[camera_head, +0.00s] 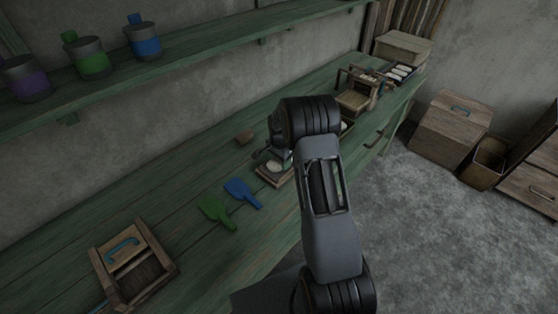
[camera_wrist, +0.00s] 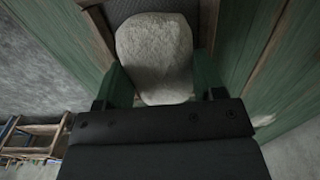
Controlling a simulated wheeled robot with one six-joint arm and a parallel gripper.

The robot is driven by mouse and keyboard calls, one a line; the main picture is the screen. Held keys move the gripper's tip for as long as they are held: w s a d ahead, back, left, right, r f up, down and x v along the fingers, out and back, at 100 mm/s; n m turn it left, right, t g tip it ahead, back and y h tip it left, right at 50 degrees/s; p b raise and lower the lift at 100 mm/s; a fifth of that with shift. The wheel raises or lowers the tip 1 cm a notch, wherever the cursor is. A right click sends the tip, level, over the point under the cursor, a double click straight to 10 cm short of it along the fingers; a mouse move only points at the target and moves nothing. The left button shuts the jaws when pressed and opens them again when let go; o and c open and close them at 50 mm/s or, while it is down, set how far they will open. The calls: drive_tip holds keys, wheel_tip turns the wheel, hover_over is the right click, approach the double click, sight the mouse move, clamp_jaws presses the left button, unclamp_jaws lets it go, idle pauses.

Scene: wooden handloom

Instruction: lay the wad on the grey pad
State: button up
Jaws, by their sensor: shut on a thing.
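A whitish, rough, rounded wad (camera_wrist: 155,55) sits between the green fingers of my gripper (camera_wrist: 160,78) in the wrist view. My gripper is shut on it, with a finger on each side. A dark grey surface, seemingly the grey pad (camera_wrist: 232,32), lies behind the wad inside a wooden rim (camera_wrist: 264,42). I cannot tell whether the wad touches it. In the head view my gripper (camera_head: 272,157) is low over a small wooden tray (camera_head: 263,177), with the pale wad (camera_head: 274,166) showing there. My arm hides the tray's right part.
A blue scoop (camera_head: 241,191) and a green scoop (camera_head: 215,211) lie left of the tray, and a brown lump (camera_head: 245,137) lies behind. A wooden box (camera_head: 128,258) stands front left. A wooden frame device (camera_head: 357,92) stands farther along the green bench (camera_head: 190,180).

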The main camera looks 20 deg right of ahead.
drive_tip(key=o, duration=1.2)
drive_tip(key=shift+c, duration=0.2)
drive_tip(key=shift+r, duration=0.15)
drive_tip(key=shift+r+p, duration=2.35)
drive_tip(key=shift+r, duration=1.6)
drive_tip(key=shift+f, duration=0.1)
